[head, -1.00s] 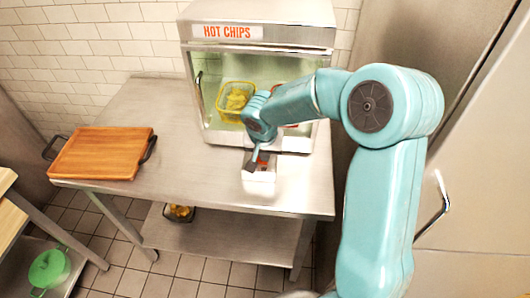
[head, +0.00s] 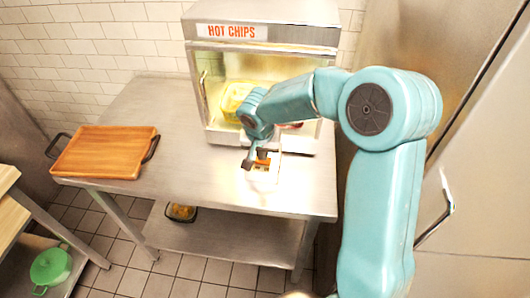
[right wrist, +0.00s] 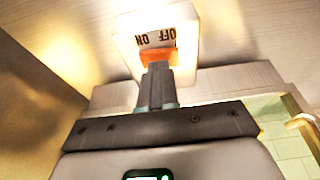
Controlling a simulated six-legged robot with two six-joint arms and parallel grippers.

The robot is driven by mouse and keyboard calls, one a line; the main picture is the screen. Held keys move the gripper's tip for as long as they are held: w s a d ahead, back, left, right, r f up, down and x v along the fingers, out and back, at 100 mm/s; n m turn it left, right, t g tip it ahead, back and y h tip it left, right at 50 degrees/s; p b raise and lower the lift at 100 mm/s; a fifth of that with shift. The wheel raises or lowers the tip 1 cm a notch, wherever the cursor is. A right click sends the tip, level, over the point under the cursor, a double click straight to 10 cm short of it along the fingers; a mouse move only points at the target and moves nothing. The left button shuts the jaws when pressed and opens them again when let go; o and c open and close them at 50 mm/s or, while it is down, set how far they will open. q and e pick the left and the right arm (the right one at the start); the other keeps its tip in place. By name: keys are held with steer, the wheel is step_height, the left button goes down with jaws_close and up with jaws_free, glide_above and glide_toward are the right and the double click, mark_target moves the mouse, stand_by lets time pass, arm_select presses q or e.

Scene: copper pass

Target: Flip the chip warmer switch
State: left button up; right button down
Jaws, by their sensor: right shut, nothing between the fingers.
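The chip warmer (head: 262,30) is a steel cabinet with a HOT CHIPS sign, standing at the back of the steel table. Its inside glows bright yellow around a yellow basket (head: 236,100). A white switch box (head: 262,184) sits on the table in front of it. In the right wrist view the box (right wrist: 190,30) has an ON/OFF label and an orange rocker (right wrist: 170,55). My right gripper (right wrist: 157,68) is shut and empty, its tips at the rocker and partly covering it; I cannot tell whether they press it. My left gripper is not in view.
A wooden board (head: 105,152) with dark handles lies at the table's left end. A small dark container (head: 181,212) is on the lower shelf. A green pot (head: 50,267) stands at lower left. The table's left middle is clear. A tall steel cabinet (head: 480,200) stands at right.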

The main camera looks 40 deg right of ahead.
steer(key=shift+r, duration=0.3)
steer(key=r, duration=0.1)
steer(key=r+p, duration=0.2)
steer(key=shift+d, duration=0.25)
steer(key=s+b+v, duration=0.1)
steer(key=v, duration=0.9)
steer(key=shift+s+d+r, duration=0.15)
steer(key=shift+s+d, duration=0.15)
steer(key=shift+d, duration=0.05)
steer(key=shift+s, duration=0.1)
